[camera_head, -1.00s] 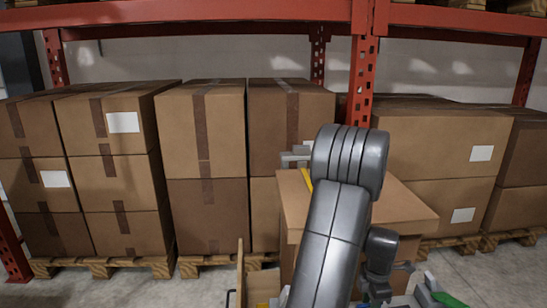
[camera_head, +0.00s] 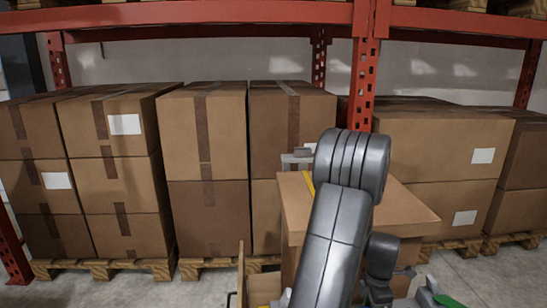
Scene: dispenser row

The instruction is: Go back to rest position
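My arm rises from the bottom centre of the head view, its grey links bent at a large rounded joint. My gripper is not clearly visible; the arm hides that region. A light grey metal part (camera_head: 296,160) shows just left of the joint, above a brown box-like stand (camera_head: 412,212). I cannot tell whether this part belongs to my gripper or to the stand. A yellow strip (camera_head: 308,183) lies on the stand's top beside the arm.
Stacked cardboard boxes (camera_head: 207,135) on wooden pallets (camera_head: 100,268) fill the background under a red rack (camera_head: 362,75). More boxes (camera_head: 440,145) stand at right. An open wooden bin (camera_head: 262,284) is at the bottom, left of my arm.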

